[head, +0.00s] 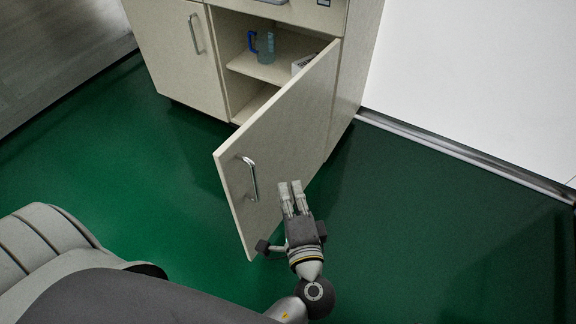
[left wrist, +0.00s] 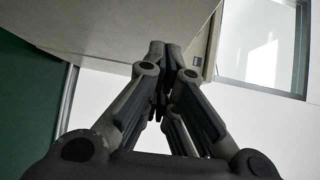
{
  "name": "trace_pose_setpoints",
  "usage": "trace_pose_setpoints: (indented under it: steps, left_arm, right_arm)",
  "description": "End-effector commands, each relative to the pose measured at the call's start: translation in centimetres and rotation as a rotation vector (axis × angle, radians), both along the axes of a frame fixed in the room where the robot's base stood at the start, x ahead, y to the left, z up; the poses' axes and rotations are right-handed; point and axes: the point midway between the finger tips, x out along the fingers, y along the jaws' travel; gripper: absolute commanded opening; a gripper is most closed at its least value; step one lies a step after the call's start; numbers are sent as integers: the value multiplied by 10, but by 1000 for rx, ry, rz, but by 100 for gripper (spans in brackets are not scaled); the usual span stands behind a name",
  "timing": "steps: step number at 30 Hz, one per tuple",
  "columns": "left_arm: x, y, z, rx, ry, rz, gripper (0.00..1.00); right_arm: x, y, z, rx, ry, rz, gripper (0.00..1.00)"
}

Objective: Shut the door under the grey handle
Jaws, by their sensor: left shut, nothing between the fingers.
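The cabinet door (head: 288,130) stands wide open, swung out from the right side of the cabinet. Its outer face, with a shiny bar handle (head: 250,178), is in view. A grey piece (head: 272,1) shows at the top edge above the opening, partly cut off. My left gripper (head: 290,184) is shut and empty, in front of the door's outer face and right of the bar handle. I cannot tell if its fingertips touch the door. In the left wrist view the closed fingers (left wrist: 165,50) overlap a beige panel (left wrist: 95,30). My right gripper is not in view.
Inside the open cabinet a blue-handled cup (head: 266,47) and a white box (head: 301,64) sit on a shelf (head: 270,72). A shut door (head: 170,50) is left of it. A white wall (head: 480,80) rises at right. Green floor (head: 420,220) around is clear.

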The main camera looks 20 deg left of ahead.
Motion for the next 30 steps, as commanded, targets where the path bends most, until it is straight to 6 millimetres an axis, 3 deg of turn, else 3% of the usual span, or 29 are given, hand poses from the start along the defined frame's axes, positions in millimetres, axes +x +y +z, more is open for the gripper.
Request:
trace_pose_setpoints:
  steps: [3, 6, 11, 21, 30]
  left_arm:
    - [-4, 6, 19, 23, -53, 35, 0]
    - [-2, 10, 25, 31, -63, 44, 0]
    - [16, 24, 27, 31, -65, 44, 0]
    - [74, 68, 26, 31, -63, 41, 0]
    - [79, 104, 25, 30, -59, 39, 0]
  right_arm:
    - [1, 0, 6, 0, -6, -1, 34]
    - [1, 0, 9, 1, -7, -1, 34]
    - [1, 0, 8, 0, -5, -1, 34]
    - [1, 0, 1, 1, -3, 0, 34]
    - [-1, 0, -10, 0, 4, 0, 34]
